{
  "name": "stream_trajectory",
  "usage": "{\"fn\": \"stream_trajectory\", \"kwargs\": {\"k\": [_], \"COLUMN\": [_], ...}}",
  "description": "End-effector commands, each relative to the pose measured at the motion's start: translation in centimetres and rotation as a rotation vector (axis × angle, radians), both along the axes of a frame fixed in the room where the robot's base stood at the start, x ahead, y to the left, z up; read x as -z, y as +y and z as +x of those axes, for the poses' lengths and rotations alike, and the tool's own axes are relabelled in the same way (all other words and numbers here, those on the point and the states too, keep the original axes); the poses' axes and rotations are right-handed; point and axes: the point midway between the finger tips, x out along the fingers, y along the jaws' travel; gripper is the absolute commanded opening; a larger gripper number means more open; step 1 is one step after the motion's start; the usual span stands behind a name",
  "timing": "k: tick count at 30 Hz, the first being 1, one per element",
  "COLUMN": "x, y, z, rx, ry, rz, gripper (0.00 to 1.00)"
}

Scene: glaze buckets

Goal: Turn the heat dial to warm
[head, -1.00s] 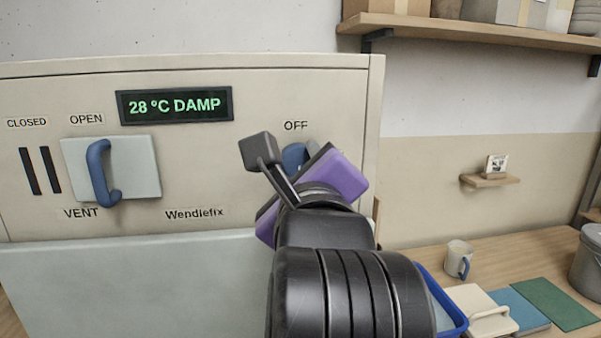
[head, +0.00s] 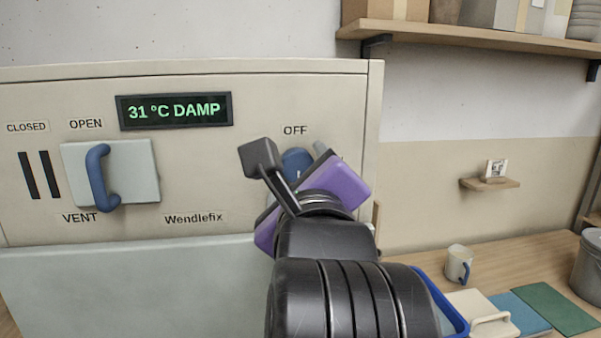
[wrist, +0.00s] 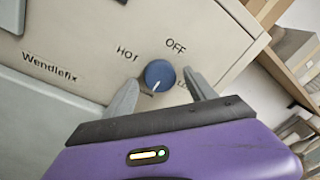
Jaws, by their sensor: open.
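The heat dial (wrist: 159,75) is a round blue knob on the beige cabinet front. OFF, HOT and a partly covered label starting with "Lo" surround it in the wrist view; no WARM label is visible. A white mark on the dial points toward its lower left in that view. My gripper (wrist: 161,79) is open, with one grey finger on each side of the dial; I cannot tell whether either touches it. In the head view the dial (head: 297,161) is partly hidden behind my purple gripper body. The display (head: 175,110) reads 31 °C DAMP.
The cabinet (head: 200,75) has a blue vent handle (head: 101,178) on a sliding plate at left, beside the OPEN label. At right, a mug (head: 458,262), a blue tray (head: 445,297) and a grey bucket (head: 588,262) stand on the wooden bench. A shelf (head: 480,35) hangs above.

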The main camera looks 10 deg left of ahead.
Motion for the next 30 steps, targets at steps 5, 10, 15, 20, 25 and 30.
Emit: {"fn": "stream_trajectory", "kwargs": {"k": [5,10,15,20,25,30], "x": [0.1,0.1,0.0,0.1,0.1,-0.4], "y": [-0.4,-1.0,-1.3,-1.4,-1.4,-1.5], "z": [-2.7,-5.3,-6.8,-7.1,-7.1,-7.1], "rx": [-0.002,-0.002,-0.001,0.0,0.001,0.003], "ry": [-0.003,-0.002,-0.001,0.0,0.001,-0.03], "rz": [0.002,0.001,0.0,0.0,0.0,-0.069], "gripper": [0.65,0.65,0.65,0.65,0.65,0.65]}}
